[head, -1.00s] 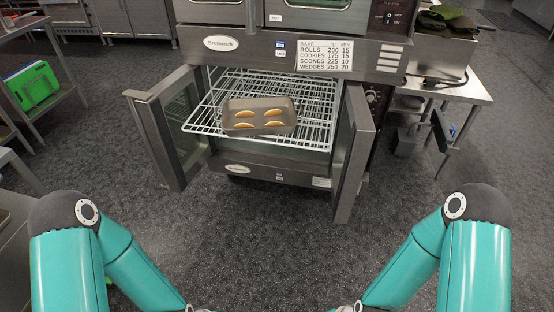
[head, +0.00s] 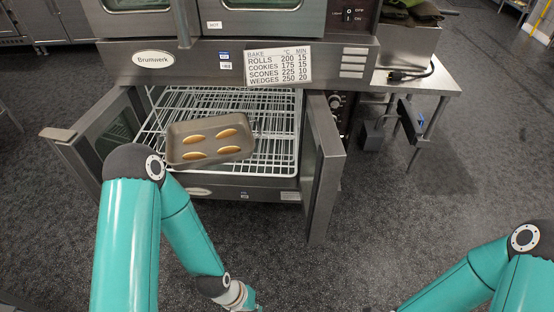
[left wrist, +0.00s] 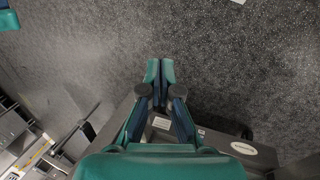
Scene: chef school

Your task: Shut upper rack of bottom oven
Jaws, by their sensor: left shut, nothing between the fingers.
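The bottom oven (head: 285,196) stands ahead with both doors open. Its wire upper rack (head: 275,160) sits pulled out, and a dark baking pan (head: 187,136) with several golden pieces lies on its left half. Rack bars overlap, so I cannot clearly tell the levels apart. My left gripper (left wrist: 160,70) is shut and empty over the dark floor in the left wrist view. In the head view its arm reaches the bottom edge in front of the oven, with most of the gripper cut off. My right arm enters at lower right; its gripper is outside the view.
The left oven door (head: 85,140) swings out left and the right door (head: 325,170) stands out toward me, flanking the rack. A temperature sign (head: 278,66) is on the panel above. A steel side table (head: 435,78) stands at right. Floor between me and the oven is clear.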

